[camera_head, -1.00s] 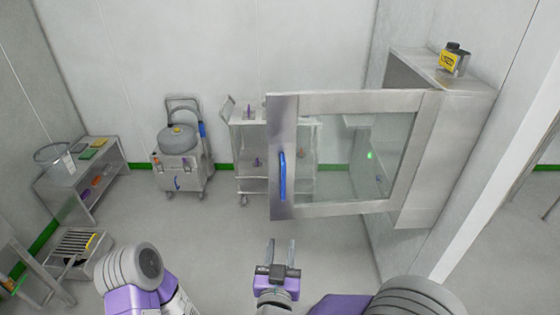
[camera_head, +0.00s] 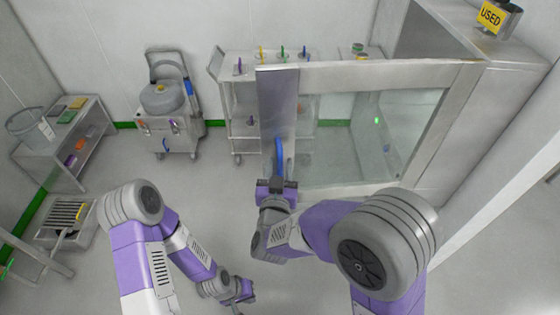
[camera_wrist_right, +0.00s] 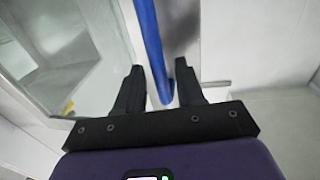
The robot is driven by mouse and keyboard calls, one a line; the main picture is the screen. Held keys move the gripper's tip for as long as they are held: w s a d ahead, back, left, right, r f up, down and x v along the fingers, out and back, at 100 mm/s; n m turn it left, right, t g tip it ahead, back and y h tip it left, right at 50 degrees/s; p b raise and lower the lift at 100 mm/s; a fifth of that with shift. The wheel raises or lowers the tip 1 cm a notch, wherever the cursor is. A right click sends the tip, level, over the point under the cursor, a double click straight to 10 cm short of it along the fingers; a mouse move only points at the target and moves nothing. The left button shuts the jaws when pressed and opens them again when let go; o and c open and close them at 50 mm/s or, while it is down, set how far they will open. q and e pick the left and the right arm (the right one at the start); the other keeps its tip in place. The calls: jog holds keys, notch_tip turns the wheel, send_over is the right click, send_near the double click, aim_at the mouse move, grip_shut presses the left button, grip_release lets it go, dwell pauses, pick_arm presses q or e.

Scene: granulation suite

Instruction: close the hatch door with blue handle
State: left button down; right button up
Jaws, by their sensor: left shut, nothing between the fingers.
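The hatch door (camera_head: 278,105) has a steel frame and a glass pane and stands open in the head view. Its blue handle (camera_head: 279,155) is a vertical bar on the left frame strip; its lower end is partly hidden by my right gripper (camera_head: 277,178). In the right wrist view the blue handle (camera_wrist_right: 150,45) runs between the two spread fingers of the right gripper (camera_wrist_right: 160,78), with a gap on both sides. My left gripper (camera_head: 242,292) is shut and empty, low in the head view, away from the door.
The steel hatch box (camera_head: 455,125) is on the right wall, with a yellow "USED" container (camera_head: 497,18) on top. A trolley (camera_head: 243,135) and a wheeled vessel cart (camera_head: 165,125) stand at the back wall. A shelf (camera_head: 85,130) is at left. The middle floor is clear.

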jog(key=shift+w+d, duration=0.1)
jog(key=shift+w, duration=0.6)
grip_shut()
